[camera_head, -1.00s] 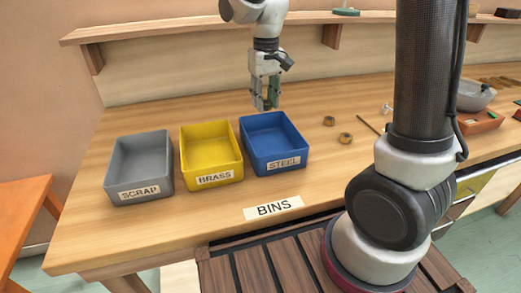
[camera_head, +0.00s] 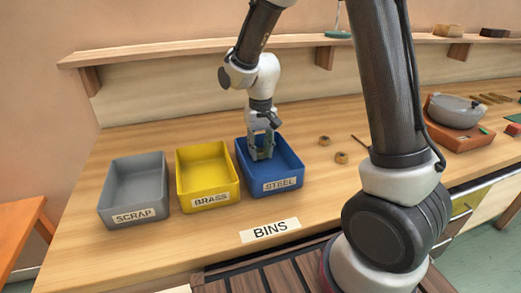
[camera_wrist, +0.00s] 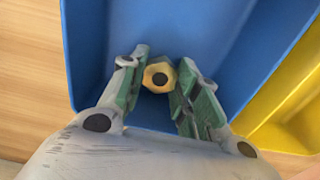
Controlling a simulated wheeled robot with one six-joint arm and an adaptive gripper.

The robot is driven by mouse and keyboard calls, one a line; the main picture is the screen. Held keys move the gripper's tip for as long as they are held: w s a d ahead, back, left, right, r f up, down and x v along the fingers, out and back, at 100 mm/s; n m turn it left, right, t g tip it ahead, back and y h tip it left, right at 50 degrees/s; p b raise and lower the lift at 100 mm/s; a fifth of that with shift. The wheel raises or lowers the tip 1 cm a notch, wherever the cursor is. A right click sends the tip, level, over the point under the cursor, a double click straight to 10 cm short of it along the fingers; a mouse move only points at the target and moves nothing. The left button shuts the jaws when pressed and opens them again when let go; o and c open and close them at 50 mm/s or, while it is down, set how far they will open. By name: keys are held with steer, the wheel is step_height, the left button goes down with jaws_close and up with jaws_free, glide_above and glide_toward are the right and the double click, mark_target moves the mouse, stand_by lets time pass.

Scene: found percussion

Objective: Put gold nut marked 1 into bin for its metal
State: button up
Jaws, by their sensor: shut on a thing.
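The gold hex nut (camera_wrist: 158,75) with a dark centre hole is between the fingertips of my gripper (camera_wrist: 158,82) in the wrist view. No number is legible on it. My gripper (camera_head: 262,156) is shut on it, with its fingers pointing down inside the blue bin (camera_head: 293,158) labelled STEEL. The nut is hidden in the head view. The yellow bin (camera_head: 234,172) labelled BRASS stands just left of the blue one and also shows at the right of the wrist view (camera_wrist: 290,115). The grey bin (camera_head: 106,194) labelled SCRAP is at the far left.
Two brownish nuts, one farther back (camera_head: 325,140) and one nearer (camera_head: 341,157), lie on the table right of the blue bin. A grey bowl (camera_head: 455,110) stands at right. A shelf (camera_head: 190,53) runs along the back.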

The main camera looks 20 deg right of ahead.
mark_target(260, 151)
steer(key=shift+f, duration=0.25)
steer(key=o, duration=1.1)
steer(key=shift+f, duration=0.1)
steer(key=shift+c, duration=0.2)
step_height(260, 151, up, 12)
steer(key=f, duration=0.1)
steer(key=s+d+r+t, duration=0.2)
steer(key=s+d+r, duration=0.6)
steer(key=s+d, duration=0.1)
steer(key=s+d+t, duration=0.1)
steer(key=s+d, duration=0.2)
steer(key=s, duration=0.3)
steer(key=s+d+r+t, duration=0.1)
steer(key=s+d, duration=0.2)
steer(key=s, duration=0.4)
steer(key=shift+r, duration=0.2)
steer(key=shift+w, duration=0.1)
